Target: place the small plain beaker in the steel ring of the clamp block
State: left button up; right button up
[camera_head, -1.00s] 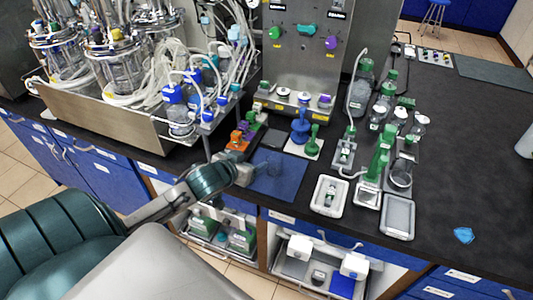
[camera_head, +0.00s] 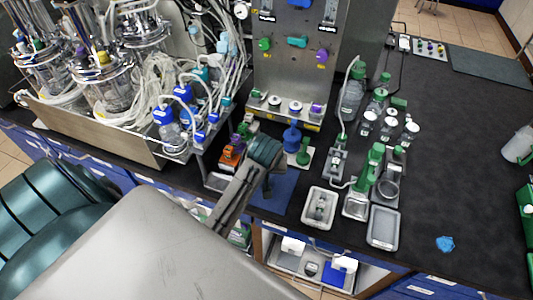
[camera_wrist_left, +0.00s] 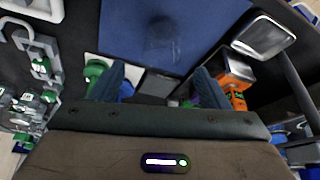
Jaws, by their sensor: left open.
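The small plain beaker shows in the left wrist view as a faint clear shape (camera_wrist_left: 162,42) on the blue mat (camera_wrist_left: 125,25). In the head view my left arm hides it. My left gripper (camera_wrist_left: 157,80) is open and empty, and its two fingers point toward the mat with the beaker ahead of them, apart from it. In the head view the left gripper (camera_head: 265,152) is above the blue mat (camera_head: 288,192). A round steel ring (camera_head: 388,187), seemingly that of the clamp block, is at the right beside a green-topped device. My right gripper is not in view.
A blue stand (camera_head: 291,140) and a green piece (camera_head: 304,153) stand behind the mat. An orange item (camera_head: 231,155) is left of the gripper. White trays (camera_head: 320,207) and (camera_head: 383,226) lie to the right.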

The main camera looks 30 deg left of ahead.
pick_arm(q)
jog(key=shift+p+x, duration=0.45)
jog(key=shift+x, duration=0.5)
jog(key=p+x, duration=0.1)
jog(key=x, duration=0.2)
jog(key=shift+w+a+p, duration=0.2)
jog(key=shift+p, duration=0.2)
jog(key=shift+w+a+f, duration=0.15)
jog(key=shift+w+f, duration=0.05)
jog(key=shift+f, duration=0.5)
jog(key=shift+c, duration=0.4)
jog(key=c, duration=1.1)
jog(key=shift+o, duration=0.2)
jog(key=shift+r, duration=0.1)
